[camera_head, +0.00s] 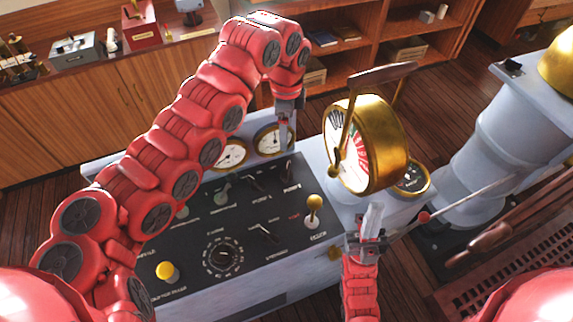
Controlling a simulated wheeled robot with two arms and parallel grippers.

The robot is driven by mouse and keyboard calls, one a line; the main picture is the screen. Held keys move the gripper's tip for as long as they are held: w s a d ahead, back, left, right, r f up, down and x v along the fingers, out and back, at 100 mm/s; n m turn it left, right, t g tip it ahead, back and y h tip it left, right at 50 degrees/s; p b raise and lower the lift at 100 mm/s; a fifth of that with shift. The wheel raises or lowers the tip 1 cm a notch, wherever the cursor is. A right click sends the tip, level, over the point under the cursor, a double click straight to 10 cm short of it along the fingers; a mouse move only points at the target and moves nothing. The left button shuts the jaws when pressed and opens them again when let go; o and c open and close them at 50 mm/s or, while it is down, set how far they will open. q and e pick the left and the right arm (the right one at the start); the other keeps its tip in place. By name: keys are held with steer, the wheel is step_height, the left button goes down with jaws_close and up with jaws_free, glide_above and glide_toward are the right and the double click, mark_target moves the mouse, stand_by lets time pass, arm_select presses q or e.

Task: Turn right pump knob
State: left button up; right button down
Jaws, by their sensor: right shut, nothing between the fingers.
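The dark console panel (200,240) carries several small knobs and switches, and its labels are too small to read. A black knob (290,188) sits at the back right of the panel, and another (254,182) is to its left. A third (265,233) is nearer the front. I cannot tell which one is the right pump knob. My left gripper (284,138) points down near the gauges, above the back right of the panel. Its finger opening does not show clearly. My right gripper (372,215) is shut and empty, beside the console's right side, below the brass telegraph.
A brass telegraph (382,140) with a handle rises at the console's right. A yellow-topped lever (314,205), a round dial (222,257) and a yellow button (165,270) stand on the panel. Two gauges (230,154) line its back. A pale column (510,125) stands at right.

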arm_select(q)
steer(key=p, duration=0.3)
glide_above(286, 170)
step_height(286, 170, down, 11)
steer(key=shift+s+r, duration=0.1)
steer(key=f+p, duration=0.1)
steer(key=f, duration=0.5)
steer(key=shift+w+p, duration=0.2)
steer(key=shift+p, duration=0.2)
steer(key=c, duration=1.1)
